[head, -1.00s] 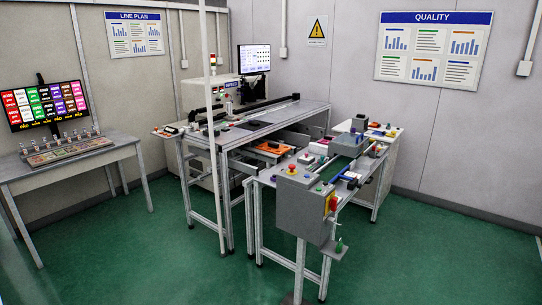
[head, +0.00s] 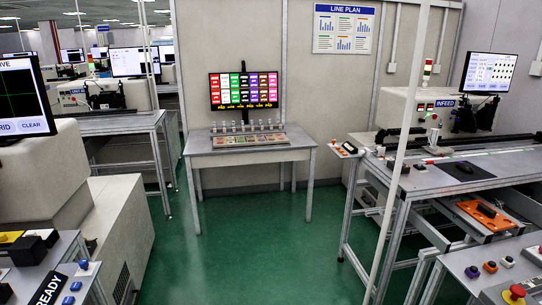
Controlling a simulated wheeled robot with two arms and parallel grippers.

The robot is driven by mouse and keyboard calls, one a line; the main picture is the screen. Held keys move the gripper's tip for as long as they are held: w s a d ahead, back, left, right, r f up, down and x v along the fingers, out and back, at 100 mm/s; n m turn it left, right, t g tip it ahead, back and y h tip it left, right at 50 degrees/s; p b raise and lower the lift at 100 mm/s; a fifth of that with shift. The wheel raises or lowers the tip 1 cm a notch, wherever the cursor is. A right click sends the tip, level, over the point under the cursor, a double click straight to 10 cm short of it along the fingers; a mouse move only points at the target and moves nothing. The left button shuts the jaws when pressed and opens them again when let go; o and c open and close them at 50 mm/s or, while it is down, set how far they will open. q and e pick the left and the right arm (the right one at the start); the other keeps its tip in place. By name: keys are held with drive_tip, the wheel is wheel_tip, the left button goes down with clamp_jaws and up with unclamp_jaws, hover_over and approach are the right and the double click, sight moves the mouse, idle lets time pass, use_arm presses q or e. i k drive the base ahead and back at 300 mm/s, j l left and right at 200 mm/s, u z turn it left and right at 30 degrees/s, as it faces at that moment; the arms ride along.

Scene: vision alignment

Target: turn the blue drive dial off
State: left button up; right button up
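No dial can be made out for certain as the blue drive dial. A dark blue or purple knob (head: 472,271) stands on the grey bench top at the lower right, beside a red knob (head: 490,266) and a grey knob (head: 508,261). At the lower left, a blue round knob (head: 84,264) and blue buttons (head: 74,286) sit on another bench by a READY label. The settings of these controls are too small to read. Neither of my grippers is in view.
A red and yellow emergency button (head: 515,292) is at the lower right. The infeed bench (head: 440,178) stands at right, behind a thin white post (head: 394,150). A grey table (head: 250,153) with a colourful screen stands ahead. Green floor (head: 250,240) between the benches is clear.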

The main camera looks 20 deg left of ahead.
sight(84, 263)
drive_tip(key=i+u, duration=0.25)
drive_tip(key=u, duration=0.25)
drive_tip(key=i+u, duration=0.25)
drive_tip(key=u, duration=0.25)
drive_tip(key=i+l+u, duration=0.2)
drive_tip(key=u, duration=0.3)
drive_tip(key=i+l+u, duration=0.2)
drive_tip(key=u, duration=0.3)
drive_tip(key=i+l+u, duration=0.1)
drive_tip(key=l+u, duration=0.4)
drive_tip(key=i+l+u, duration=0.25)
drive_tip(key=l+u, duration=0.3)
drive_tip(key=l, duration=0.2)
drive_tip(key=i+l+u, duration=0.25)
drive_tip(key=l, duration=0.15)
drive_tip(key=k, duration=0.1)
